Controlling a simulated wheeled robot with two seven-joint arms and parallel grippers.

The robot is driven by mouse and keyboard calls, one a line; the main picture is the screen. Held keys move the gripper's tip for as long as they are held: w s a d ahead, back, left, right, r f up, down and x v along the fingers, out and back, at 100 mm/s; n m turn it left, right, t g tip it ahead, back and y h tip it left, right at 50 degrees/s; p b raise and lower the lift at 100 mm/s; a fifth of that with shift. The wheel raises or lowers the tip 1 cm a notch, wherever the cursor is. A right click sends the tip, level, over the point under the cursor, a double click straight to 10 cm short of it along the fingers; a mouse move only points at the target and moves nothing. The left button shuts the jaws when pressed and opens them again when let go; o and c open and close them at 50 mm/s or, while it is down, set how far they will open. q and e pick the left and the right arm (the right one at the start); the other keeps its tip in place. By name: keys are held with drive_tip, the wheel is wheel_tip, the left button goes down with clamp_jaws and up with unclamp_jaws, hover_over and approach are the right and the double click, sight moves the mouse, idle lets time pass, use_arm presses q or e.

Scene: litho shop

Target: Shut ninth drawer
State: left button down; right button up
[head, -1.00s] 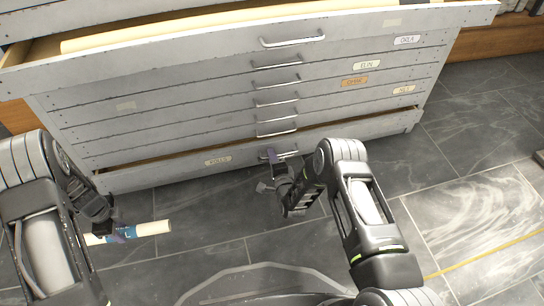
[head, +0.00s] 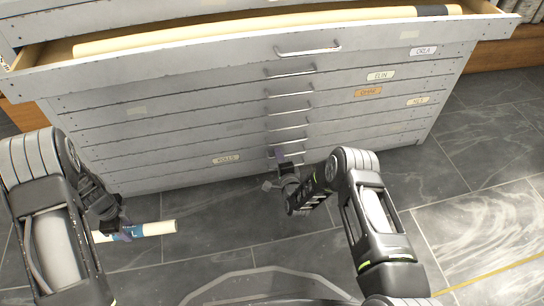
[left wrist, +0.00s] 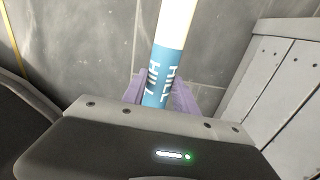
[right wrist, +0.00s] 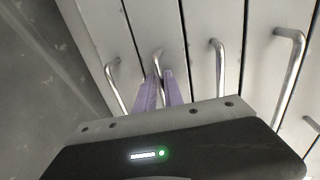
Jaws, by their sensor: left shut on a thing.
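The grey flat-file cabinet fills the top of the head view. Its lowest visible drawer, labelled ROLLS (head: 226,159), looks flush with the drawers above it. My left gripper (head: 124,233) is shut on a cream paper roll with a blue band (head: 160,228), held away from the cabinet; the roll (left wrist: 174,25) also shows in the left wrist view.
A higher drawer (head: 200,47) stands open, with a long cream roll (head: 250,30) inside. Several labelled drawers below it are closed. The dark tiled floor (head: 470,190) is clear at the right.

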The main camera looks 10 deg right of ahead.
use_arm(q)
drive_tip(key=shift+r, duration=0.1)
use_arm(e)
drive_tip(key=shift+w+r, duration=0.15)
drive_tip(key=shift+r, duration=0.2)
